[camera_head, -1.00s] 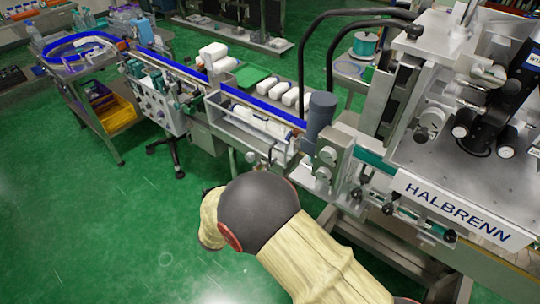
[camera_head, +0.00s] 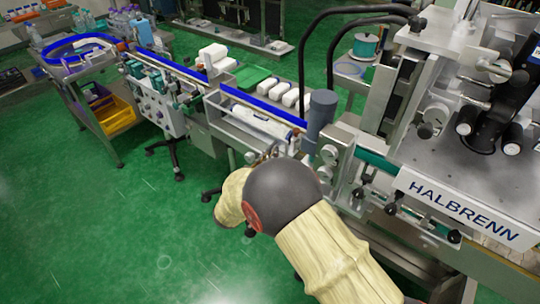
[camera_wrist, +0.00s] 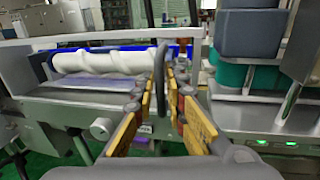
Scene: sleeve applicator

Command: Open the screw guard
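The white feed screw (camera_head: 262,122) lies along the conveyor, left of the grey motor cylinder. It shows larger in the wrist view (camera_wrist: 105,61), with a pale, see-through-looking panel (camera_wrist: 90,82) below it that may be part of the screw guard. A thin dark upright handle (camera_wrist: 161,68) stands at the right end of the screw. My gripper (camera_wrist: 163,88) has its yellow-orange fingers apart, with the handle in line between their tips. I cannot tell whether either finger touches it. In the head view my wrist hides most of the fingers and the handle area.
The grey motor cylinder (camera_head: 321,112) and its metal bracket (camera_head: 334,150) stand close right of my wrist. The labelled HALBRENN machine (camera_head: 460,210) fills the right. The green floor to the left is open.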

